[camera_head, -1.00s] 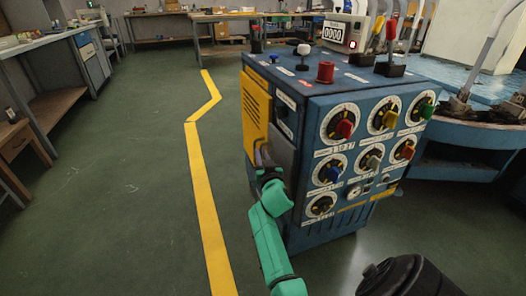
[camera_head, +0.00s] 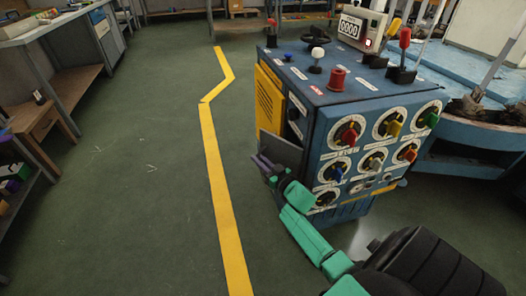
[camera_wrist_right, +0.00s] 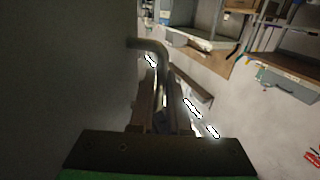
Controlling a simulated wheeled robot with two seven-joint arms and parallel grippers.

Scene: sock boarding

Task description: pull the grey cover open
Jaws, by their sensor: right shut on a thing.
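The grey cover (camera_head: 281,150) is on the left side of the blue control cabinet (camera_head: 330,200). It stands out at an angle from that side, partly open. My right gripper (camera_head: 264,166) is at the cover's outer edge, with my green arm reaching in from the lower right. In the right wrist view, the cover's dark grey face (camera_wrist_right: 65,80) fills the left. A bent metal handle (camera_wrist_right: 156,46) comes off it and runs down between the fingers of my right gripper (camera_wrist_right: 160,118), which is shut on it. My left gripper is not in view.
The cabinet front carries several coloured knobs and dials. Levers, buttons and a counter box (camera_head: 358,27) stand on its top. A yellow floor line (camera_head: 222,190) runs left of the cabinet, over clear green floor. Workbenches (camera_head: 50,30) stand at the far left.

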